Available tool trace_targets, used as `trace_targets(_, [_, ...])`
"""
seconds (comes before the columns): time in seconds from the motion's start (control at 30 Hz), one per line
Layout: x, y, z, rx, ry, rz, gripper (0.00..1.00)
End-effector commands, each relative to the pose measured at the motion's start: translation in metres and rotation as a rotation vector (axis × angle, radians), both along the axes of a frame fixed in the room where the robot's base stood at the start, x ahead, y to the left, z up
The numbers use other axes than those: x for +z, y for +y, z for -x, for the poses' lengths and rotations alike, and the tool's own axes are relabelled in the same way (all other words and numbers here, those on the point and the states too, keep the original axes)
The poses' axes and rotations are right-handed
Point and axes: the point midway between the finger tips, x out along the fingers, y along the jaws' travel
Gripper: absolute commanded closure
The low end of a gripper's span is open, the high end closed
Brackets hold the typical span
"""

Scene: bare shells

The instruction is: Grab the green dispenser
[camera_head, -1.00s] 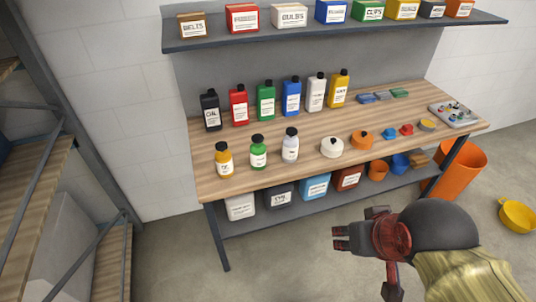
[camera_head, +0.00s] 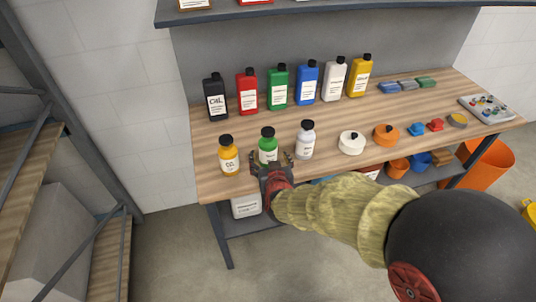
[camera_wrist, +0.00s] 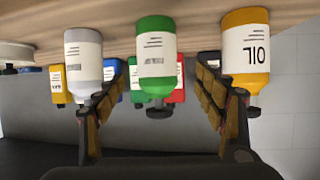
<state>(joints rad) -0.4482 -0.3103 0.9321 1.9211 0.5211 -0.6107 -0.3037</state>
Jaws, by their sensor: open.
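A green bottle with a white label and black cap (camera_head: 268,142) stands upright in the front row on the wooden table (camera_head: 214,188). In the wrist view, which is upside down, it (camera_wrist: 156,70) shows between my two fingers. My gripper (camera_head: 271,160) is open at the table's front edge, right in front of this bottle, with a finger to each side. I cannot tell whether the fingers touch it. Part of its lower body is hidden by my gripper in the head view.
A yellow bottle (camera_head: 229,158) stands left of it and a grey-white bottle (camera_head: 305,140) right, both close to my fingers. A taller green bottle (camera_head: 278,88) stands behind in a row of several bottles. A white round container (camera_head: 351,143) is farther right.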

Motion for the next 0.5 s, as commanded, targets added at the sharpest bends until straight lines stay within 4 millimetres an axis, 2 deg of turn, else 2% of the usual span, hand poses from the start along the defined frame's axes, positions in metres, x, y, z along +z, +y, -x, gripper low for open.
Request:
trace_targets(0.37, [-0.019,0.003,-0.030,-0.008,-0.016,0.008,0.30])
trace_targets(0.5, [-0.028,0.003,-0.048,-0.008,-0.017,0.007,0.30])
